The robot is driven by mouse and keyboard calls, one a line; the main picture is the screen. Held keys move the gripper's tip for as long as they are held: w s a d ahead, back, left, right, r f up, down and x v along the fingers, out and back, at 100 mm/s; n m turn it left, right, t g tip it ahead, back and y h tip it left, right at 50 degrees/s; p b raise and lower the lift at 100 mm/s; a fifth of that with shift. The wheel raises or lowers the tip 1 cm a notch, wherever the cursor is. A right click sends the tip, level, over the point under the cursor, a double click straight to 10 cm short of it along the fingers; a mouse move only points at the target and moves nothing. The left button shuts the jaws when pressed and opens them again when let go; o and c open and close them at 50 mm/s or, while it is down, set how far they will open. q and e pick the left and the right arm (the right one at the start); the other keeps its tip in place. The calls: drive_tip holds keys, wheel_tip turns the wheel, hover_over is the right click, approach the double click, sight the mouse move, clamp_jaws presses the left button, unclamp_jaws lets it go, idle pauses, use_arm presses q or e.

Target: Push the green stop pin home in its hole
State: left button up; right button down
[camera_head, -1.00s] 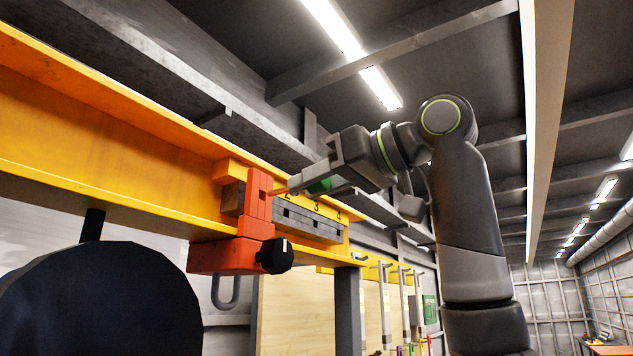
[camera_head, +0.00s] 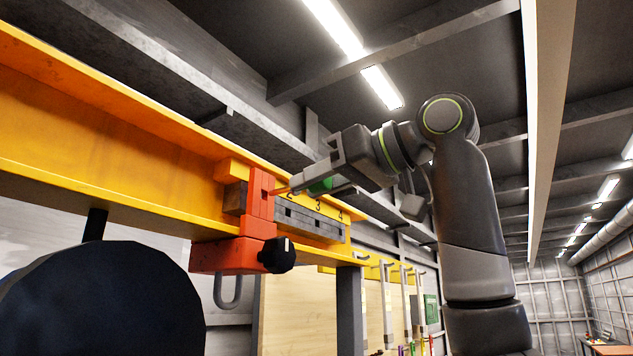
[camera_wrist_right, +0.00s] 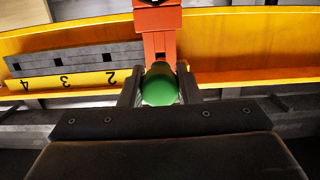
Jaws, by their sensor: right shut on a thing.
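The green stop pin (camera_head: 321,186) is between the fingers of my right gripper (camera_head: 305,182), which is shut on it. In the right wrist view the pin's round green head (camera_wrist_right: 160,85) sits between the two dark fingers, just in front of the red trolley block (camera_wrist_right: 159,28). In the head view the same red block (camera_head: 260,206) hangs on the yellow beam (camera_head: 120,120). The gripper's tips are close to the block's right side. The hole and the pin's far end are hidden, so I cannot tell how deep the pin is. My left gripper is not in view.
A grey slotted bar (camera_head: 310,221) and a numbered scale lie along the beam, right of the red block. A black knob (camera_head: 277,255) sticks out below. A large dark round shape (camera_head: 95,305) fills the lower left. Open room lies to the right.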

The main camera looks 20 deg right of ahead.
sight(285, 190)
drive_tip(key=shift+r+x, duration=0.2)
drive_tip(key=shift+x, duration=1.2)
drive_tip(key=shift+r+x, duration=0.25)
drive_tip(key=shift+x, duration=1.2)
drive_tip(key=c, duration=1)
unclamp_jaws()
drive_tip(key=shift+w+a, duration=0.1)
drive_tip(key=shift+s+d+b, duration=0.35)
drive_tip(key=shift+s+d, duration=0.05)
drive_tip(key=b+v, duration=0.2)
drive_tip(key=v, duration=0.3)
drive_tip(key=shift+s+f, duration=0.1)
drive_tip(key=shift+s, duration=0.05)
drive_tip(key=b+v, duration=0.2)
drive_tip(key=v, duration=0.9)
drive_tip(key=shift+r+b, duration=0.2)
drive_tip(key=shift+b, duration=0.2)
drive_tip(key=shift+s, duration=0.1)
